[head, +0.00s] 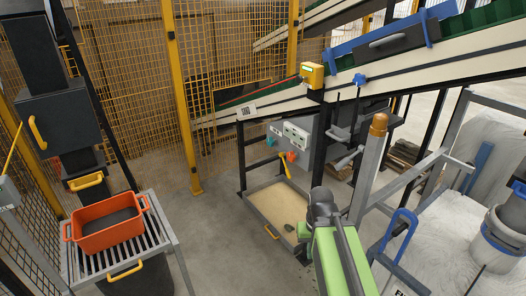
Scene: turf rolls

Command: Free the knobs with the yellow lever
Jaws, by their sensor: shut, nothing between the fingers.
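The yellow lever (284,167) sits low on the front of the grey control panel (305,124), under the conveyor, and slants downward. An orange-red knob (291,156) is close beside its upper end. A small red knob (295,145) seems to sit just above; it is too small to tell clearly. Pale plates with dark dials or buttons (294,133) are higher on the panel. My green arm rises from the bottom middle to a dark grey joint, right of and below the lever. My gripper's fingers do not show. No part of my arm appears to touch the lever.
A shallow tray of sand (247,207) lies below the panel. A grey post with an orange cap (378,126) and rails stand at right. An orange crate (75,240) sits on a slatted stand at left. The floor (185,225) between them is clear.

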